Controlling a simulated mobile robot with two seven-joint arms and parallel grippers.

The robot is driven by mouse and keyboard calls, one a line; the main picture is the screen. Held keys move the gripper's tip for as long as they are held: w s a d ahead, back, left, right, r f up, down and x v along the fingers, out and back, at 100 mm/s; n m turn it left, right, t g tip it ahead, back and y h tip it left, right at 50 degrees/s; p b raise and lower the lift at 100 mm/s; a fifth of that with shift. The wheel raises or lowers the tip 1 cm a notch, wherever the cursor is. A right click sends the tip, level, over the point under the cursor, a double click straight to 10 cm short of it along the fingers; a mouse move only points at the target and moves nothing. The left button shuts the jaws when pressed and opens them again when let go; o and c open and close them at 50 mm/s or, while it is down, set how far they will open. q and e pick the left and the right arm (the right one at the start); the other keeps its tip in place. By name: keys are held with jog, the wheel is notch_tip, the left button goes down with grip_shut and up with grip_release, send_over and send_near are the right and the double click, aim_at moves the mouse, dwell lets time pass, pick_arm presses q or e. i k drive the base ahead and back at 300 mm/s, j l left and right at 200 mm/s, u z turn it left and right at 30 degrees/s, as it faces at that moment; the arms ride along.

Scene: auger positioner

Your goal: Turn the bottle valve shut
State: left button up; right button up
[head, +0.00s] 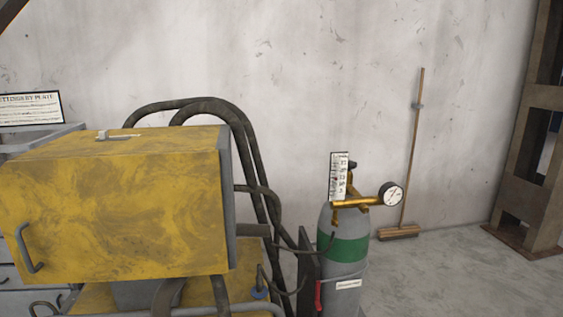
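A grey gas bottle (343,268) with a green band (346,247) stands upright right of centre in the head view. A brass regulator (350,202) sits on its top, with a round white gauge (391,194) to the right. A dark knob, apparently the bottle valve (352,165), shows at the top of the brass part. A white flow scale (339,177) partly hides the valve area. How far the valve is turned cannot be told. Neither of my grippers is in view.
A worn yellow machine box (115,210) on a yellow cart fills the left, with thick dark hoses (250,150) looping towards the bottle. A broom (398,232) leans on the wall behind. A brown steel post (535,150) stands at right. The floor (450,280) right of the bottle is clear.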

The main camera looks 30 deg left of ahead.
aim_at(352, 164)
jog(key=u, duration=0.4)
jog(key=l+u, duration=0.15)
jog(key=u, duration=0.3)
jog(key=i+l+u, duration=0.1)
jog(key=u, duration=0.3)
jog(key=l+u, duration=0.1)
jog(key=u, duration=0.35)
jog(key=l+u, duration=0.4)
jog(key=k+l+u, duration=0.1)
jog(key=u, duration=0.25)
jog(key=k+l+u, duration=0.1)
jog(key=l+u, duration=0.3)
jog(key=k+l+u, duration=0.6)
jog(key=l+u, duration=0.15)
